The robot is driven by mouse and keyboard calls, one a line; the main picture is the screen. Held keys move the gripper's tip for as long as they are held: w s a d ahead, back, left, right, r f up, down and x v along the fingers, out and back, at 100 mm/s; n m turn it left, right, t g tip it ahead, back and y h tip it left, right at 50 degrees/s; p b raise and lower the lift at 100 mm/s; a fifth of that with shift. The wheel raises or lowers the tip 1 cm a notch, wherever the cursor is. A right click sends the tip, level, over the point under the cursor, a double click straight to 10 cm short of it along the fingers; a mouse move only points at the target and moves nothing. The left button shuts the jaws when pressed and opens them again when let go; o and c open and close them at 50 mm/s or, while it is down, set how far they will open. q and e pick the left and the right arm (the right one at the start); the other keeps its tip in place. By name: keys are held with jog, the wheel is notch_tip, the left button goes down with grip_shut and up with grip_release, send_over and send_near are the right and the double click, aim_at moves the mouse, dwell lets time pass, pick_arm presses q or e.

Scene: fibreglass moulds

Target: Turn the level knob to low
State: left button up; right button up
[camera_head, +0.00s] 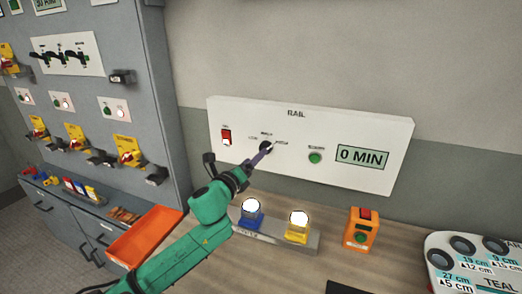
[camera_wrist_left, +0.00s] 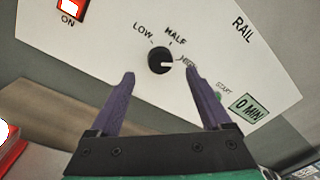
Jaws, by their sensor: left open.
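The level knob (camera_wrist_left: 159,60) is a round black dial on the white RAIL panel (camera_head: 300,125). In the left wrist view the labels LOW, HALF and HIGH stand around it, and its white mark points right, towards HIGH. One finger partly covers the HIGH label. The knob also shows in the head view (camera_head: 265,146), partly behind the fingertips. My left gripper (camera_wrist_left: 160,76) is open, its purple fingers apart just short of the knob, with nothing between them. It reaches the panel from the lower left in the head view (camera_head: 260,157). My right gripper is out of view.
On the panel are a red ON switch (camera_head: 226,137), a green START button (camera_head: 315,157) and a 0 MIN display (camera_head: 362,158). Below are blue (camera_head: 251,217) and yellow (camera_head: 297,235) lit units, an orange box (camera_head: 361,231) and an orange tray (camera_head: 145,237).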

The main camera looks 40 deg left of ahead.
pick_arm(q)
jog(key=p+x, duration=0.1)
jog(key=x, duration=0.4)
jog(key=shift+w, duration=0.3)
jog(key=shift+s, duration=0.1)
grip_shut()
jog(key=n+y, duration=0.1)
jog(key=n, duration=0.7)
jog(key=n+y, duration=0.1)
jog(key=n, duration=1.6)
jog(key=shift+d+f+n+y, duration=0.25)
jog(key=shift+f+n+y, duration=0.05)
jog(key=shift+f+y, duration=0.1)
